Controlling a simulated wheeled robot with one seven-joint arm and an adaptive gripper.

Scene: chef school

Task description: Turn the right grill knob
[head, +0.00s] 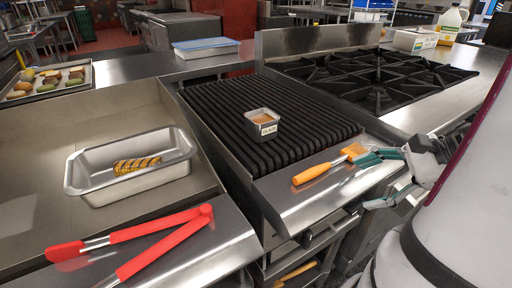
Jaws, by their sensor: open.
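The grill (215,105) has dark ridged bars and a bright steel front ledge (300,199). Its front panel lies under the ledge in shadow, and I cannot clearly make out the right grill knob there. My gripper (366,182) is at the right front corner of the grill, pointing left toward the front edge. Its two teal-padded fingers are spread apart, one above the ledge's edge and one lower, in front of the panel. Nothing shows between them. I cannot tell whether a finger touches the panel.
An orange-handled brush (322,172) lies on the ledge close to the upper finger. A small metal cup (262,122) sits on the grill. Red tongs (160,226) and a steel pan (90,172) are at left. A burner range (370,80) stands behind right.

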